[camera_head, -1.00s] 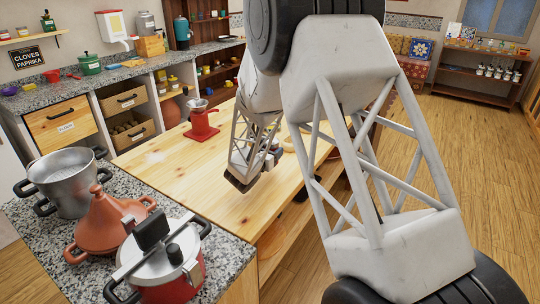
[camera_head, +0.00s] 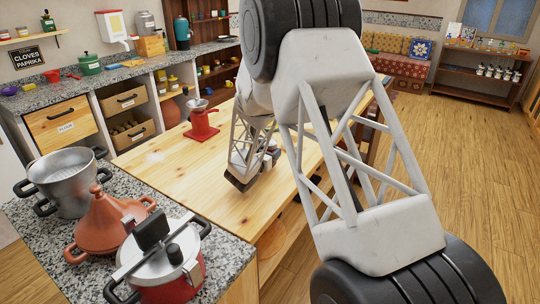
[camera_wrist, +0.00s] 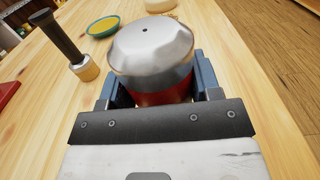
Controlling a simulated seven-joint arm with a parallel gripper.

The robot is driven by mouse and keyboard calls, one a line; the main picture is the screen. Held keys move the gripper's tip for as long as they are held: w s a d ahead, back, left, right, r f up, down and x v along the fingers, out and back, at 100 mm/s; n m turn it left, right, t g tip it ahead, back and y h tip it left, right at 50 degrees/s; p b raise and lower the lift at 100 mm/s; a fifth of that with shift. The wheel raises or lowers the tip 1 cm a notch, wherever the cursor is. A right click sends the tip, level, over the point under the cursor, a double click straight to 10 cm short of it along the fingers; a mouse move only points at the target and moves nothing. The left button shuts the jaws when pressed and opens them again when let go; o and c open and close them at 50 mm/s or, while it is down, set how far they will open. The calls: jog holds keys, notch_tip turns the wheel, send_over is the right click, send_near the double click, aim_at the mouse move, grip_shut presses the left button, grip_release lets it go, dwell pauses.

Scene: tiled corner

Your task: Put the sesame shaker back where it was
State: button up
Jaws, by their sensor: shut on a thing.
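In the wrist view my gripper (camera_wrist: 157,88) is shut on a shaker (camera_wrist: 150,50) with a domed, faceted metal lid and a red body. The lid has a small dark hole and faces the camera. The blue-grey fingers stand on both sides of the body. No label shows, so I cannot read that it is sesame. Its base is hidden, so I cannot tell whether it touches the wooden table (camera_wrist: 45,130). In the head view my arm hides most of the gripper and the shaker above the wooden table (camera_head: 190,170).
A red stand with a funnel (camera_head: 202,125) is on the table's far side. The table's front left is clear.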

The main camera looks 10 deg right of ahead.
jog(key=shift+f, duration=0.7)
jog(key=shift+f, duration=0.1)
jog(key=o, duration=1)
jog(key=v, duration=1.2)
jog(key=shift+d+r, duration=0.1)
jog(key=shift+r, duration=0.15)
